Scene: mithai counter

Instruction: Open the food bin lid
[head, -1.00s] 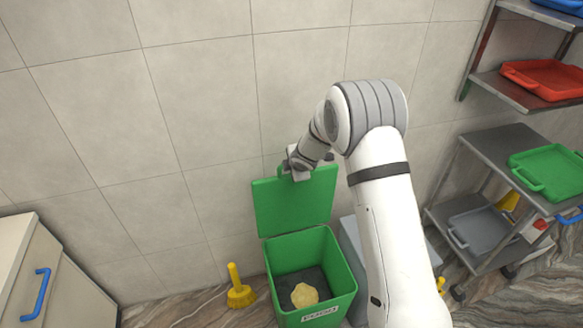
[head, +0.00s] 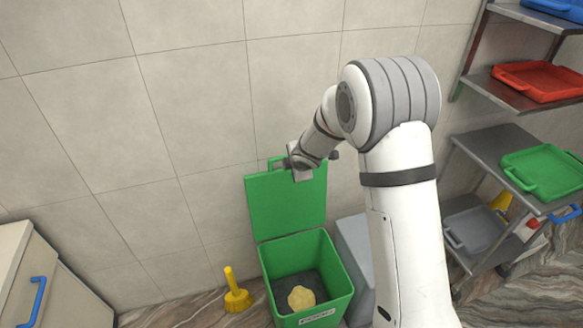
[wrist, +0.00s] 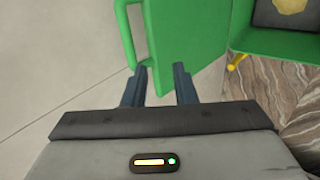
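The green food bin (head: 339,298) stands on the floor against the tiled wall. Its green lid (head: 280,208) is open and stands steeply up at the bin's back. A pale yellow lump lies on the dark bottom inside. My gripper (head: 290,164) is at the lid's upper edge, by the lid's handle. In the wrist view my gripper (wrist: 161,86) has its two fingers apart, with a corner of the lid (wrist: 183,40) reaching toward the gap. The handle (wrist: 126,30) is ahead and to the left, not between the fingers. I cannot tell whether a finger touches the lid.
A yellow brush (head: 236,293) stands on the floor left of the bin. A grey bin (head: 354,245) is close on its right, partly behind my arm. A cabinet (head: 40,285) is at lower left. Shelves with red (head: 540,80) and green (head: 545,172) trays are at right.

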